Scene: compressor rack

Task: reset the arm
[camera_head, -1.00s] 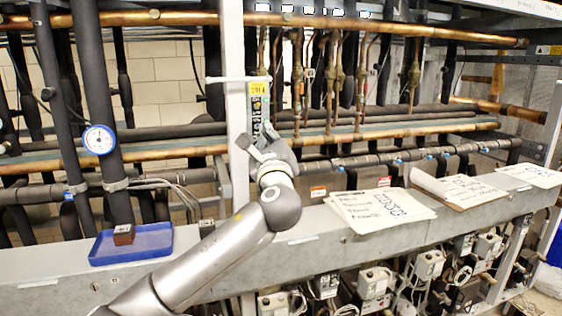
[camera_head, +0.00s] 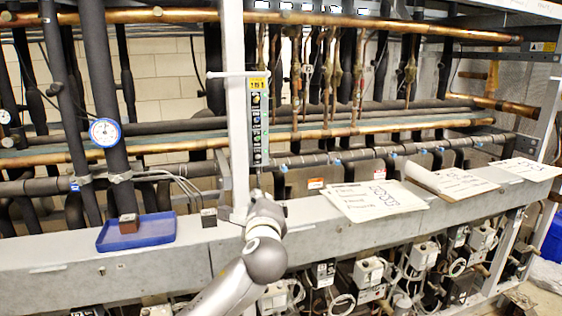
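My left arm comes in from the bottom, left of centre. Its gripper (camera_head: 258,200) is in front of the grey beam, just below the upright control panel (camera_head: 258,120) with its yellow label and column of buttons. The gripper points away from me, and its wrist hides the fingers, so I cannot tell whether they are open or shut. I see nothing held in it. My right gripper is not in view.
A blue tray (camera_head: 160,240) with a brown block (camera_head: 128,223) lies on the beam (camera_head: 60,278) at left. A small dark block (camera_head: 208,217) sits left of my gripper. Papers (camera_head: 345,203) and a clipboard (camera_head: 440,190) lie right. Pipes run behind.

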